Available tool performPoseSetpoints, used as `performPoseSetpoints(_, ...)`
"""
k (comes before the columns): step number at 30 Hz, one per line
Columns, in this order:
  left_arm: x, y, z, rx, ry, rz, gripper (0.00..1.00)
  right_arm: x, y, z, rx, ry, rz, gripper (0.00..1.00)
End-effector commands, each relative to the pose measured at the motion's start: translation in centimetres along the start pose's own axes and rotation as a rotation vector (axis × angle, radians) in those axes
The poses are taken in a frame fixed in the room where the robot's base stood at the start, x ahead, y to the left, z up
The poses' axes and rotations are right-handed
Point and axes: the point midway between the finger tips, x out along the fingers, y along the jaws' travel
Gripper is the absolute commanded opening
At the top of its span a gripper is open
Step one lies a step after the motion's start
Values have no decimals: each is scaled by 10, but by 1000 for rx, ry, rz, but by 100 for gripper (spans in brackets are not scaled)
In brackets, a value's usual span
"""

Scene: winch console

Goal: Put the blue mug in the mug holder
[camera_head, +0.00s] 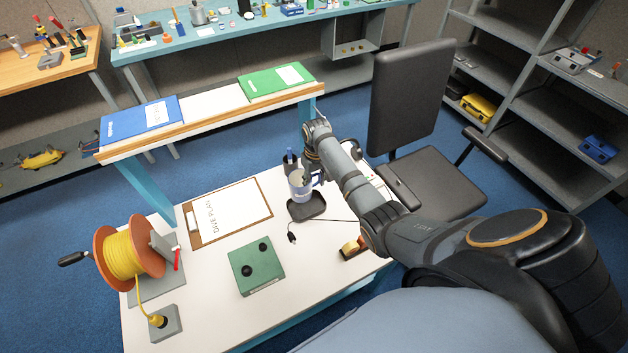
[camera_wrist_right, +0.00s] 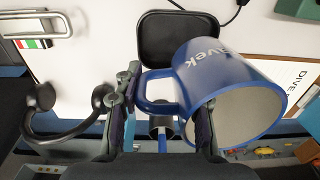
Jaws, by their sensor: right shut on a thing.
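The blue mug (camera_head: 299,187), with white lettering and a pale inside, is at the far side of the white desk, opening up. In the right wrist view the blue mug (camera_wrist_right: 225,80) fills the right of the picture. My right gripper (camera_wrist_right: 162,95) is shut on its handle (camera_wrist_right: 157,88); in the head view the gripper (camera_head: 314,178) is at the mug's right side. A black rounded shallow tray (camera_head: 308,207), which looks like the mug holder, lies just in front of the mug. It also shows empty in the wrist view (camera_wrist_right: 180,38). I cannot tell the mug's height above the desk.
A dark pen cup (camera_head: 289,160) stands close behind the mug. A clipboard (camera_head: 229,211), a green box (camera_head: 257,267) and a yellow cable reel (camera_head: 128,254) are to the left.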

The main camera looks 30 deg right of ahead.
Motion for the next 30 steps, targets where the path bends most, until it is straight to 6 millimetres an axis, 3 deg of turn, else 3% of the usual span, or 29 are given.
performPoseSetpoints(8, 37, 2, -34, -2, 55, -1, 40, 32, 1, 0, 0, 2, 0, 0)
performPoseSetpoints(16, 69, 5, -18, -1, 34, -1, 40, 57, 1, 0, 1, 2, 0, 0)
performPoseSetpoints(24, 76, 5, -13, -1, 27, -1, 40, 82, 2, -1, 2, 2, 0, 0)
performPoseSetpoints(30, 77, 5, -14, -1, 28, -1, 40, 87, 2, -1, 2, 1, 1, 0)
